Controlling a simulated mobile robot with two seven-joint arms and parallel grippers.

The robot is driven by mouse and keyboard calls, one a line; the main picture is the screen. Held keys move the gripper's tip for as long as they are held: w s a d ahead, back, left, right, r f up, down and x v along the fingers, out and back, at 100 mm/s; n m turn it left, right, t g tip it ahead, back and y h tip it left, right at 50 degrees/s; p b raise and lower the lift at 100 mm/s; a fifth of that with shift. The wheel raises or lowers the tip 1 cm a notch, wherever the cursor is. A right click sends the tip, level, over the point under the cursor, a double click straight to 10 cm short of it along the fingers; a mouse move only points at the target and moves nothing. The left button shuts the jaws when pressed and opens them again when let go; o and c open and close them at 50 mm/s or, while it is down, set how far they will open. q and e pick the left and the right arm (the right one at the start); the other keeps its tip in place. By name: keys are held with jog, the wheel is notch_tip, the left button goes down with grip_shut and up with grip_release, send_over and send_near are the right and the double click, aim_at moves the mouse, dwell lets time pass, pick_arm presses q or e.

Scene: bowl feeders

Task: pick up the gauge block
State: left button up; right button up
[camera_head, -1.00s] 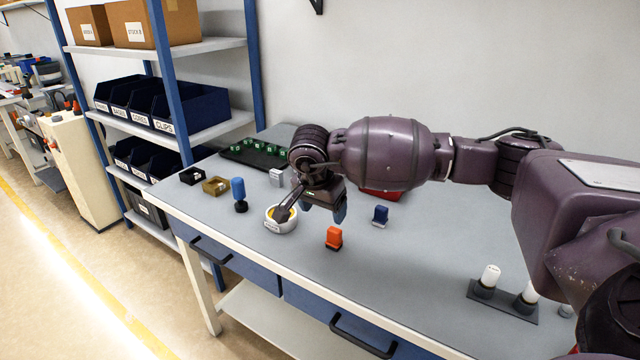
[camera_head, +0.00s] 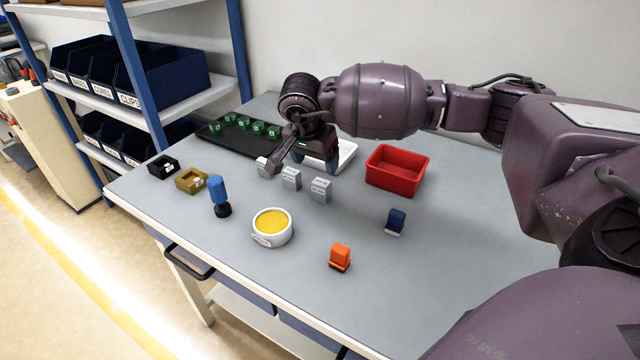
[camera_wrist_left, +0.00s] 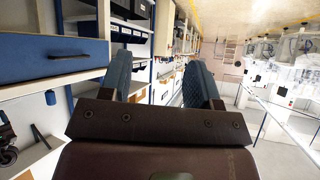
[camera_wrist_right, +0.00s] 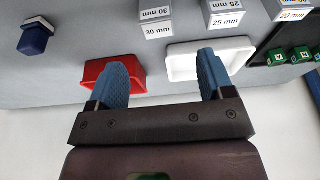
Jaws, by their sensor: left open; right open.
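Three grey gauge blocks with white label faces stand in a row on the table. In the right wrist view they read 30 mm (camera_wrist_right: 157,22), 25 mm (camera_wrist_right: 226,18) and 20 mm (camera_wrist_right: 290,8). In the head view the 30 mm block (camera_head: 320,190) is at right, the 25 mm block (camera_head: 291,178) in the middle, and the 20 mm block (camera_head: 264,167) partly behind a finger. My right gripper (camera_head: 303,164) is open and empty, above the table behind the row. My left gripper (camera_wrist_left: 160,72) is open and empty, away from the blocks, pointing past the drawers and shelves.
A white tray (camera_head: 346,155) is partly hidden by my right gripper. A red bin (camera_head: 398,170) stands right of it. A dark tray (camera_head: 236,140) holds green pieces. A white bowl (camera_head: 272,236), blue-handled stamp (camera_head: 220,196), orange piece (camera_head: 340,257) and navy piece (camera_head: 395,221) stand nearer.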

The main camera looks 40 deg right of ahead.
aim_at(321, 182)
jog(key=b+x, duration=0.1)
jog(key=x, duration=0.9)
jog(key=shift+s+f, duration=0.1)
jog(key=shift+f, duration=0.15)
jog(key=shift+r, duration=0.1)
jog(key=c, duration=1.1)
